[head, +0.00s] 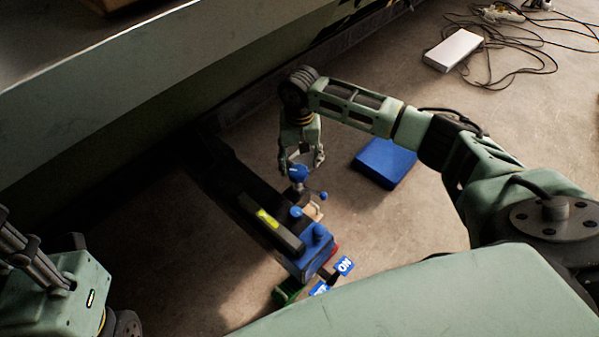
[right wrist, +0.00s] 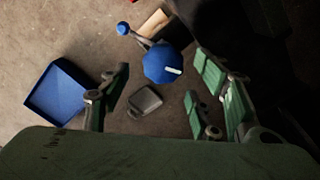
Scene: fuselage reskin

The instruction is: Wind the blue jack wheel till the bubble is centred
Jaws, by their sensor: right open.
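A blue wheel (head: 298,173) stands on top of the dark jack and shows as a faceted blue cap with a white mark in the right wrist view (right wrist: 162,66). My right gripper (head: 302,160) is open, pointing down just above the wheel. In the right wrist view its fingers (right wrist: 165,95) are spread to either side, with nothing between them gripped. A yellow-green level vial (head: 267,218) lies on the dark bar (head: 285,235) of the jack; its bubble is too small to make out. My left gripper is not in view, only part of the left arm.
Smaller blue knobs (head: 296,211) stand near the wheel. A blue box (head: 385,162) lies on the floor to the right. Blue ON tags (head: 344,265) are at the jack's near end. A white box (head: 452,49) and cables lie far right. A large panel (head: 120,75) overhangs the left.

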